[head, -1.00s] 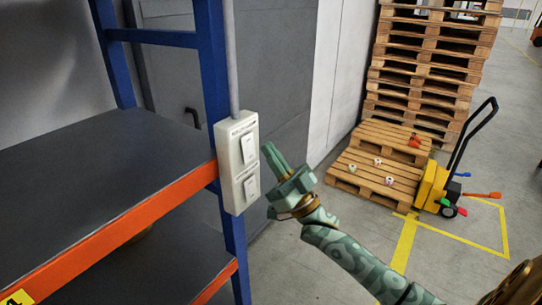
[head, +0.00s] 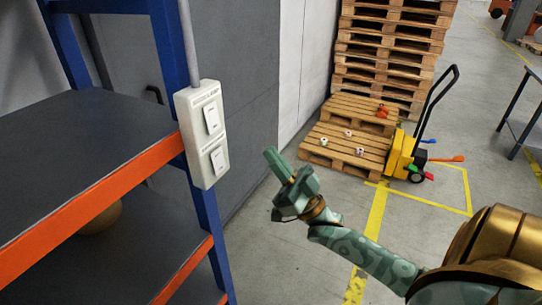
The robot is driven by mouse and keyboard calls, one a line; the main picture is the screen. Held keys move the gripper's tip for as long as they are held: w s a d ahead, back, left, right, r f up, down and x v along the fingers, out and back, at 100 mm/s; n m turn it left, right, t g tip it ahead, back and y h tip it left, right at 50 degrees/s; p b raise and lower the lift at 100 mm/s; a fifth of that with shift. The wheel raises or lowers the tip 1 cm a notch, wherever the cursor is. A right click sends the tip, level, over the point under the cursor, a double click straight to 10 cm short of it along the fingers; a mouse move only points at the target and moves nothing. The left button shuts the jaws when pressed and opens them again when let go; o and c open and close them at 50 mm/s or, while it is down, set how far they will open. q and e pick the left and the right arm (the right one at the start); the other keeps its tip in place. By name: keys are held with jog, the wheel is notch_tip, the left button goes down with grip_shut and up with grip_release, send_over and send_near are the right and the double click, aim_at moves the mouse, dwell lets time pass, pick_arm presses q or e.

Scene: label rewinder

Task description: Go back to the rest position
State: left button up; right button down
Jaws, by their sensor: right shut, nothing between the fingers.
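My right gripper (head: 270,154) is shut and empty, its fingers pointing up and to the left. It stands in the open a little to the right of a white switch box (head: 203,132), apart from it. The box has two rocker switches and is fixed by a blue rack post, with a grey conduit running up from it. My right arm comes in from the lower right. My left gripper is out of view.
A rack shelf (head: 75,150) with an orange beam fills the left, with a round brown object (head: 101,217) below. Wooden pallets (head: 388,60), small items, a yellow pallet truck (head: 401,156) and a table (head: 519,110) stand behind.

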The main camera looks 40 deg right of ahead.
dwell(0.4)
jog(key=w+d+f+g+h, duration=0.2)
jog(key=w+f+g+h, duration=0.1)
jog(key=f, duration=0.6)
jog(key=w+d+f+g+h, duration=0.1)
jog(key=w+f+g+h, duration=0.15)
jog(key=f, duration=0.55)
jog(key=s+d+f+m+g+h+b, duration=0.1)
jog(key=s+f+g+h, duration=0.15)
jog(key=f, duration=0.85)
jog(key=s+d+f+g+h+b, duration=0.15)
jog(key=s+f+g, duration=0.25)
jog(key=f, duration=0.8)
jog(key=s+a+f+g+h+b, duration=0.2)
jog(key=s+f+g, duration=0.6)
jog(key=s+f, duration=1.3)
jog(key=s+a+f+g, duration=0.1)
jog(key=s+a+f, duration=0.2)
jog(key=s, duration=0.2)
jog(key=s+a+f+g+b, duration=0.1)
jog(key=s+a+f+g, duration=0.1)
jog(key=s+a, duration=0.2)
jog(key=s+a+f+g, duration=0.1)
jog(key=s+a+f, duration=0.2)
jog(key=s, duration=0.4)
jog(key=shift+s+a+f+g+y+b, duration=0.2)
jog(key=shift+a+f+g+y+b, duration=0.1)
jog(key=shift+g+y+b, duration=0.1)
